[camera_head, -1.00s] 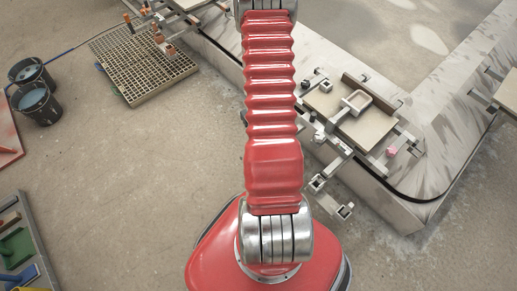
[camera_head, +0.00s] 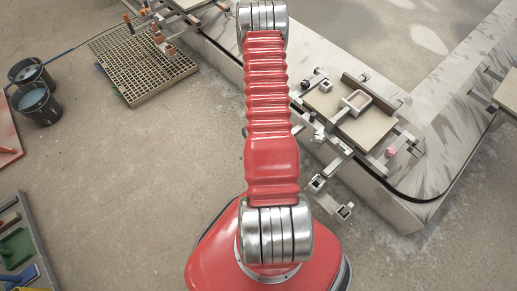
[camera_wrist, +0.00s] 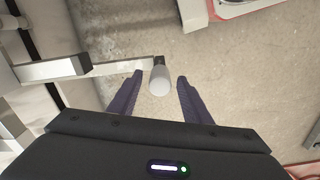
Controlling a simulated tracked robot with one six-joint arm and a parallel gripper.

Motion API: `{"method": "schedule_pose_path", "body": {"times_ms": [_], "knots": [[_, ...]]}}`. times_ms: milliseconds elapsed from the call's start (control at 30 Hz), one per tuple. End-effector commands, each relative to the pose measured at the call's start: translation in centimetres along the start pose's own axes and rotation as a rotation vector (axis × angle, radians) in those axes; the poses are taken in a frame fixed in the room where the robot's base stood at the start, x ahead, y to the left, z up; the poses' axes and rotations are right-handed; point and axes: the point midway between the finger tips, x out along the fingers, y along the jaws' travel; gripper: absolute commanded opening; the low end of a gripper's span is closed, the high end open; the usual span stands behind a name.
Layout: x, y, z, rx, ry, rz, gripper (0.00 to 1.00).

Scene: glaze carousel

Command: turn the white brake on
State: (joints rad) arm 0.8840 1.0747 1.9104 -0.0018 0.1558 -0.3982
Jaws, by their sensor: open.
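My gripper (camera_wrist: 158,88) is open, with one dark finger on each side of the knob. The knob lies between the fingertips, with gaps on both sides. I cannot tell its depth relative to them. In the head view a small pale knob (camera_head: 319,137) sits at the near left of the carousel carrier; I cannot tell if it is the same one. My gripper does not show there.
The carrier holds a square tile board (camera_head: 363,128) with a clamp, and a pink knob (camera_head: 391,151) at its right. The grey carousel track (camera_head: 405,210) runs behind. A floor grate (camera_head: 130,75) and dark buckets (camera_head: 37,103) stand at left. Open floor lies between.

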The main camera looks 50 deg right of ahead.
Motion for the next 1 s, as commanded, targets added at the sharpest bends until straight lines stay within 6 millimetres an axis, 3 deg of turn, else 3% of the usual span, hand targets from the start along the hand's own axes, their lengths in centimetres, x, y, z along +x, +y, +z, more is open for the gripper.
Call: {"method": "schedule_pose_path", "body": {"times_ms": [300, 667, 1000], "knots": [[2.7, 0.0, 0.0, 0.000, -0.001, 0.000, 0.44], [2.9, 0.0, 0.0, -0.001, 0.000, 0.000, 0.44], [2.9, 0.0, 0.0, -0.001, 0.000, 0.000, 0.20]]}}
